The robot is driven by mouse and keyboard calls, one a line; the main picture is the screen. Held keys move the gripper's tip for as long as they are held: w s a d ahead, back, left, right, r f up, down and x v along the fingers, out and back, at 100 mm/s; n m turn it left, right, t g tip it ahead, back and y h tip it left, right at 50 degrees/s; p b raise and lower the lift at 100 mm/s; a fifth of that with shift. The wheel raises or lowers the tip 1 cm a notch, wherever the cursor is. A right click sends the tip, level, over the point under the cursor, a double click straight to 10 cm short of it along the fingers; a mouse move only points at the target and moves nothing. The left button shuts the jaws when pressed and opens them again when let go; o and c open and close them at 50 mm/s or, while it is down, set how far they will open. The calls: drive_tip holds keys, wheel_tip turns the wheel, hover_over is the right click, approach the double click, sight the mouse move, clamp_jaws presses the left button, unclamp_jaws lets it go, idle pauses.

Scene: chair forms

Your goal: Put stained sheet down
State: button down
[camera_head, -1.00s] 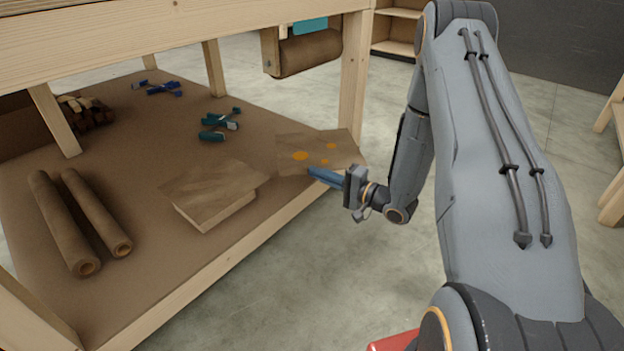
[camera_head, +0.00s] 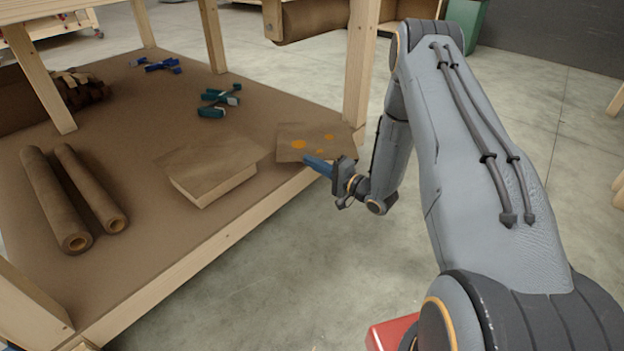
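The stained sheet (camera_head: 285,142) is brown with several orange spots. It is at the front right corner of the low brown-covered shelf (camera_head: 140,262), by the table leg. My gripper (camera_head: 318,166) comes in from the right with its blue fingers over the sheet's near edge. The fingers look shut on that edge, though the grip itself is small in view. I cannot tell whether the sheet rests on the shelf or hangs just above it.
A stack of plain brown sheets (camera_head: 212,165) lies left of the stained sheet. Two brown rolls (camera_head: 62,205) lie further left. Teal clamps (camera_head: 215,102) and blue clamps (camera_head: 158,66) lie behind. A wooden leg (camera_head: 360,70) stands close to my gripper. Bare shelf surrounds the stack.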

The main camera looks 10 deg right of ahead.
wheel_tip(320, 180, down, 5)
drive_tip(key=shift+r+b, duration=0.1)
drive_tip(key=shift+b, duration=1)
drive_tip(key=c, duration=2)
unclamp_jaws()
drive_tip(key=shift+c, duration=0.2)
